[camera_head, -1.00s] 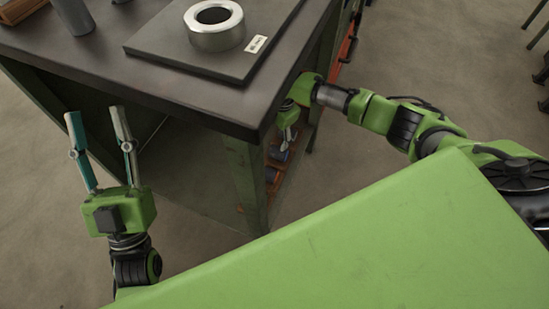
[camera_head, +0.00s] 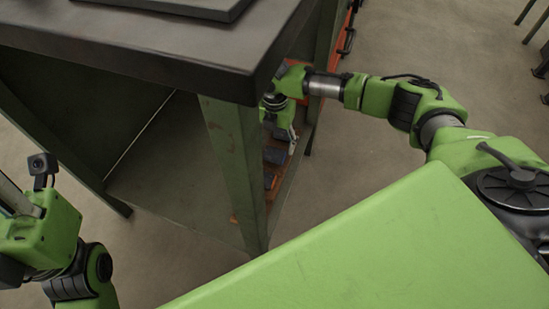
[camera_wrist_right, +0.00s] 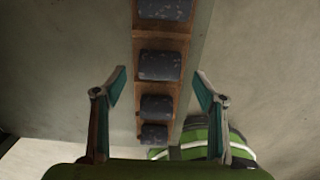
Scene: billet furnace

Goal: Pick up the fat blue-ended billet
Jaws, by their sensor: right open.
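Several dark grey, speckled billets lie in a row on an orange-brown rack (camera_wrist_right: 182,88) in the right wrist view. One wide billet (camera_wrist_right: 159,65) lies in line with the gap between the fingers; another (camera_wrist_right: 156,107) lies below it in the picture. No blue end shows clearly, so I cannot tell which billet is the blue-ended one. My right gripper (camera_wrist_right: 159,76) is open and empty, its fingers either side of the row. In the head view the right gripper (camera_head: 291,138) is beneath the table edge, beside a dark billet (camera_head: 275,156). My left gripper is cut off at the left edge.
The dark tabletop (camera_head: 150,42) overhangs the rack, with a green table leg (camera_head: 236,165) close to the right gripper. A dark plate (camera_head: 190,8) lies on top. Open floor (camera_head: 415,45) is to the right.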

